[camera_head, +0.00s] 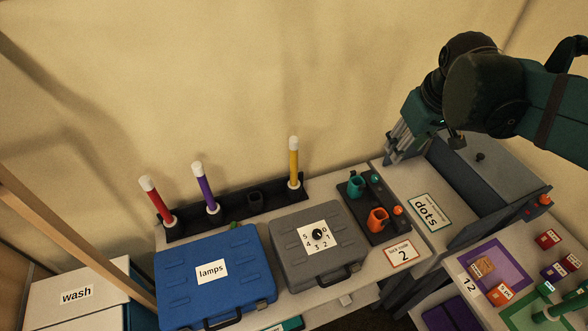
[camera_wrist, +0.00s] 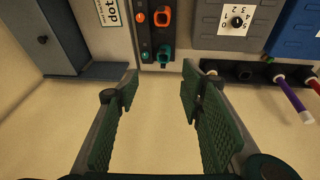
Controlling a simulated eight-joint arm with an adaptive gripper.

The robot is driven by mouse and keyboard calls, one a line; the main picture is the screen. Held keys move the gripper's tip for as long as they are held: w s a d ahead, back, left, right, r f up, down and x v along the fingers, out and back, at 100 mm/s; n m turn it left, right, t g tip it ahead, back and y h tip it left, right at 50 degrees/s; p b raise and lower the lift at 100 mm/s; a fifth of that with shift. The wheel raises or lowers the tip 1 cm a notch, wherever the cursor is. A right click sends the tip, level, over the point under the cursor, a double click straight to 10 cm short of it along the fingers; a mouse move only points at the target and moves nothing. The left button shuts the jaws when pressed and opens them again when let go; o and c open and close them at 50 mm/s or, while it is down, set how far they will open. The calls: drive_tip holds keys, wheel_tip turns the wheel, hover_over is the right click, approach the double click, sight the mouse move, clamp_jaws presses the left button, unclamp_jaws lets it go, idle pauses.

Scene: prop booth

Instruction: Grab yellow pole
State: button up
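The yellow pole (camera_head: 294,163) has a white cap and stands upright in the right end of a dark rack (camera_head: 235,210) by the back wall. My gripper (camera_head: 397,148) is to the right of the pole in the head view, apart from it. In the wrist view my gripper (camera_wrist: 161,84) has its green-padded fingers wide apart with nothing between them. I cannot make out the yellow pole in the wrist view; the right finger may hide it. The purple pole (camera_wrist: 289,93) shows at the right there.
A red pole (camera_head: 157,198) and a purple pole (camera_head: 206,187) share the rack, with an empty socket (camera_head: 255,199). A grey box (camera_head: 500,170) stands right.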

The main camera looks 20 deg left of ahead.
drive_tip(key=w+a+f+n+g, duration=0.1)
drive_tip(key=w+a+f+n, duration=0.2)
drive_tip(key=a, duration=0.6)
drive_tip(key=w+a+f+n+g, duration=0.1)
drive_tip(key=w+a+f+n, duration=0.2)
drive_tip(key=a, duration=0.5)
drive_tip(key=n+g+h, duration=0.1)
drive_tip(key=n+g, duration=0.1)
drive_tip(key=n, duration=0.1)
hover_over(294, 152)
drive_tip(key=w, duration=0.2)
drive_tip(key=f, duration=0.9)
drive_tip(key=shift+s+a+f, duration=0.1)
drive_tip(key=shift+s+f, duration=0.1)
drive_tip(key=shift+s, duration=0.05)
drive_tip(key=shift+a+f+n, duration=0.15)
drive_tip(key=shift+a+n, duration=0.1)
drive_tip(key=shift+n, duration=0.05)
drive_tip(key=shift+f+p, duration=0.3)
drive_tip(key=shift+f, duration=1)
drive_tip(key=shift+f+p, duration=0.35)
drive_tip(key=shift+f, duration=2.3)
clamp_jaws()
